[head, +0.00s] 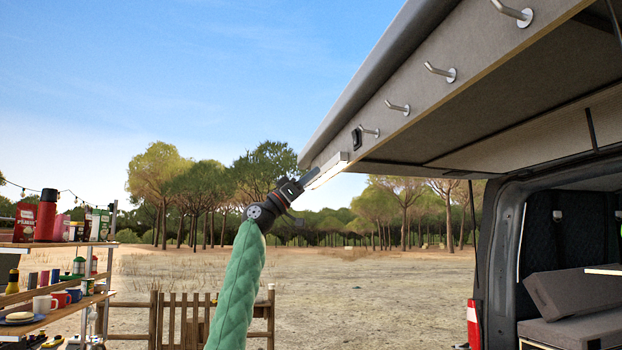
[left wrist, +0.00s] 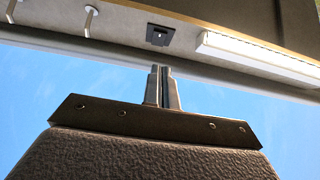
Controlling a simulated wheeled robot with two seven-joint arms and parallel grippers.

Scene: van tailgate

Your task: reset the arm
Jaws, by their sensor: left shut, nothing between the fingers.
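My left arm, in a green quilted sleeve, reaches up from the bottom middle of the head view. My left gripper (head: 310,177) is at the raised tailgate's (head: 420,85) lower left end, near a white bar (head: 328,171). In the left wrist view the gripper (left wrist: 161,70) has its fingers together with nothing between them. Its tips point at the tailgate panel, close to a small black switch plate (left wrist: 159,35). Whether the tips touch the panel I cannot tell. The white bar (left wrist: 255,58) also shows right of the fingers. My right gripper is not in view.
Several metal hooks (head: 441,72) stick out from the tailgate's edge. The open van (head: 497,260) stands at the right with grey cushions (head: 575,300) inside. A shelf (head: 60,312) with mugs, bottles and boxes stands at the left. A wooden fence (head: 185,318) is behind my arm.

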